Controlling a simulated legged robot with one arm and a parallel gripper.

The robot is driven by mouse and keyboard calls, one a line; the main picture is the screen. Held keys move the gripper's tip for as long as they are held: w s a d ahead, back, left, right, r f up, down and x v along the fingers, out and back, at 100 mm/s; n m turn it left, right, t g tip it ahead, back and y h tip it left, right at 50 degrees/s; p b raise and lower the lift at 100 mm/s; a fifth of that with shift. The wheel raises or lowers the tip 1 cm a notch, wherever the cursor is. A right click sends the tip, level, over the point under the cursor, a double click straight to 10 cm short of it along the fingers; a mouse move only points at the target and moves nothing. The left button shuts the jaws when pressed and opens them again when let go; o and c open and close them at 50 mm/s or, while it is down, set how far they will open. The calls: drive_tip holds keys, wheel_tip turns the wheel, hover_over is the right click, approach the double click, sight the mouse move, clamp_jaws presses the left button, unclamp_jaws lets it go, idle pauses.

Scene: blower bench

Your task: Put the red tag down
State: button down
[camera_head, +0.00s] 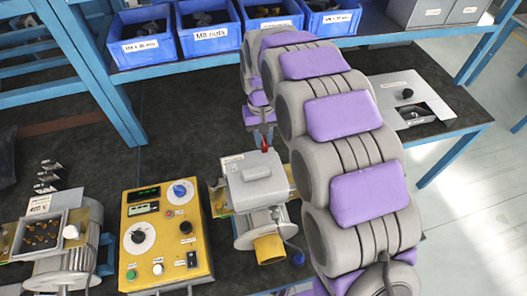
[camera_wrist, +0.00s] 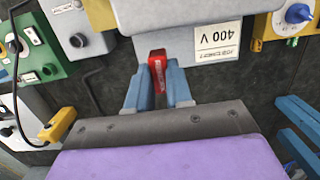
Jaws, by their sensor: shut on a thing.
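The red tag (camera_wrist: 158,72) is held between the blue fingers of my gripper (camera_wrist: 158,88) in the wrist view. In the head view the tag (camera_head: 265,147) is a small red spot below my gripper (camera_head: 262,130), just behind the grey blower's box (camera_head: 256,180). In the wrist view the tag's tip lies close to the edge of a grey box carrying a "400 V" label (camera_wrist: 217,42). I cannot tell whether the tag touches that box.
A yellow control panel (camera_head: 165,235) and an open-topped motor (camera_head: 60,245) stand left of the blower. Blue bins (camera_head: 210,45) line the shelf behind. A grey switch plate (camera_head: 402,98) lies at right. Dark bench top (camera_head: 185,130) is clear behind the panel.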

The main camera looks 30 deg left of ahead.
sight(262, 150)
drive_tip(key=f, duration=0.3)
drive_tip(key=f+b, duration=0.1)
drive_tip(key=f, duration=0.1)
drive_tip(key=shift+s+a+f, duration=0.1)
drive_tip(key=shift+a+f, duration=0.15)
drive_tip(key=shift+a, duration=0.1)
drive_tip(key=shift+d+f, duration=0.15)
drive_tip(key=shift+f, duration=0.1)
drive_tip(key=shift+d, duration=0.15)
drive_tip(key=c, duration=1)
unclamp_jaws()
drive_tip(key=shift+a+f, duration=0.1)
drive_tip(key=shift+a, duration=0.25)
drive_tip(key=shift+c, duration=0.2)
drive_tip(key=shift+d, duration=0.1)
drive_tip(key=shift+d, duration=0.1)
drive_tip(key=shift+r, duration=0.3)
drive_tip(key=r, duration=0.3)
drive_tip(key=r+p, duration=0.1)
drive_tip(key=r, duration=0.2)
drive_tip(key=w+a+r+p, duration=0.1)
drive_tip(key=r, duration=0.3)
drive_tip(key=shift+w+r, duration=0.1)
drive_tip(key=shift+r, duration=0.7)
